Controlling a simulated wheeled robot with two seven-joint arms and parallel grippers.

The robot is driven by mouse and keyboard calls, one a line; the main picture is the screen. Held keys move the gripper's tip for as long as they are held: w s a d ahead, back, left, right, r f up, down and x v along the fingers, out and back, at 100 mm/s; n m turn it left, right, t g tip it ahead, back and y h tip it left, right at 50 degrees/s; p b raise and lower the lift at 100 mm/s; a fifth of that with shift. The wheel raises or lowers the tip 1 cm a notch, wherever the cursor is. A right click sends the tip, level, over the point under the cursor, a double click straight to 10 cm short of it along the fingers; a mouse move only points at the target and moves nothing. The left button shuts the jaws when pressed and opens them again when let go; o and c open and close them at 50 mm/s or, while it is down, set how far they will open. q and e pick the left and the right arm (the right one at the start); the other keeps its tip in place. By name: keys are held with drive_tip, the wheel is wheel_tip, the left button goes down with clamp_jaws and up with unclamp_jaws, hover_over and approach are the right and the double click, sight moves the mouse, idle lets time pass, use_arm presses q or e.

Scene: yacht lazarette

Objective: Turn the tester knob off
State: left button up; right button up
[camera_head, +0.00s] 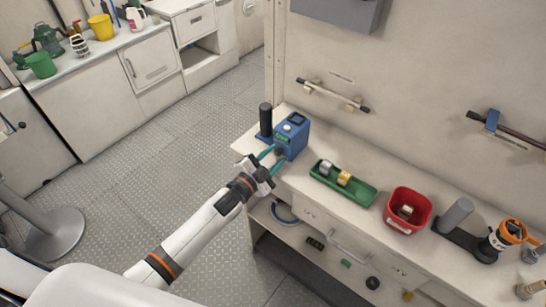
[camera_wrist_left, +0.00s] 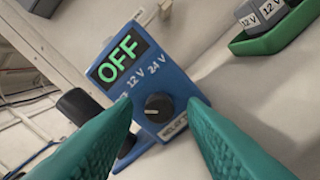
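The blue tester (camera_head: 293,133) stands at the left end of the worktop. In the left wrist view its screen (camera_wrist_left: 117,60) reads OFF in green. The round black tester knob (camera_wrist_left: 158,107) sits below the labels 12 V and 24 V; a third label at left is partly covered by a finger. The knob's pointer is too small to read surely. My left gripper (camera_head: 272,161) has its two teal fingers apart in front of the tester. In the wrist view the fingertips frame the knob on both sides, with gaps visible. My right gripper is in neither view.
A black cylinder (camera_head: 265,120) stands just left of the tester. A green tray (camera_head: 357,191) with small blocks and a red bin (camera_head: 390,220) stand to the right on the worktop. A wall rail (camera_head: 335,94) is above. Open floor lies left of the worktop.

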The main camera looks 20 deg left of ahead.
use_arm(q)
drive_tip(key=shift+s+a+f, duration=0.1)
drive_tip(key=shift+s+a, duration=0.1)
drive_tip(key=shift+s, duration=0.25)
drive_tip(key=b+v, duration=0.2)
drive_tip(key=v, duration=0.9)
drive_tip(key=shift+b, duration=0.35)
drive_tip(key=s+a+f+n+g+y, duration=0.2)
drive_tip(key=s+f, duration=0.1)
drive_tip(key=f, duration=0.6)
drive_tip(key=s+a+f+n+g+y, duration=0.1)
drive_tip(key=s+f+n+g, duration=0.1)
drive_tip(key=f, duration=0.7)
drive_tip(key=s+a+f+n+g+y, duration=0.2)
drive_tip(key=s+f, duration=0.1)
drive_tip(key=f, duration=0.5)
drive_tip(key=s+d+f+n+g, duration=0.1)
drive_tip(key=s+f+g, duration=0.4)
drive_tip(key=s+f, duration=0.5)
drive_tip(key=s+d+f+n+g+y, duration=0.1)
drive_tip(key=s+f+g, duration=0.4)
drive_tip(key=s, duration=1.5)
wheel_tip(320, 180, down, 5)
drive_tip(key=shift+s+d+f+n, duration=0.2)
drive_tip(key=shift+s+d+n, duration=0.35)
drive_tip(key=shift+n, duration=0.65)
drive_tip(key=shift+w+d, duration=0.1)
drive_tip(key=shift+w, duration=0.05)
